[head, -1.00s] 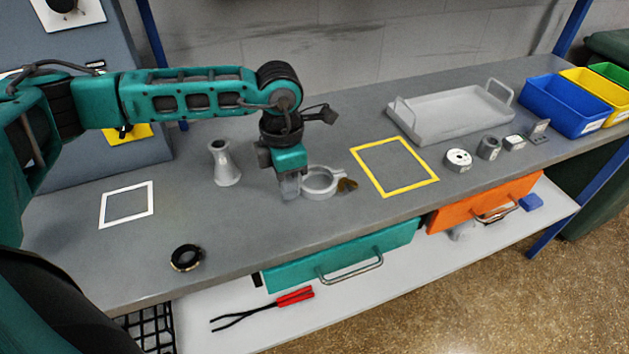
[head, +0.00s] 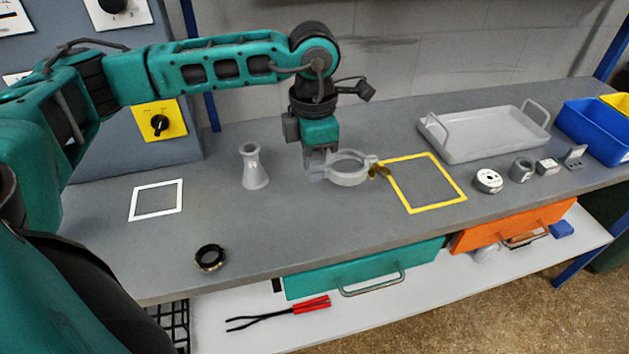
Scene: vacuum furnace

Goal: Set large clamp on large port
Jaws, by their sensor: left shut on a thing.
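My left gripper (head: 319,167) points down and is shut on the ring's left side. The clamp is held roughly level and seems to be a little above the bench, left of the yellow square outline. A grey flared tube fitting (head: 254,167) stands upright on the bench to the left of the gripper. I cannot make out a port that is surely the large one. My right gripper is not in view.
A black ring (head: 210,257) lies near the bench's front edge. White (head: 133,204) and yellow (head: 398,195) square outlines mark the bench (head: 240,215). A grey tray (head: 487,150), small metal parts and bins (head: 592,135) are at right. A panel with knobs stands at back left.

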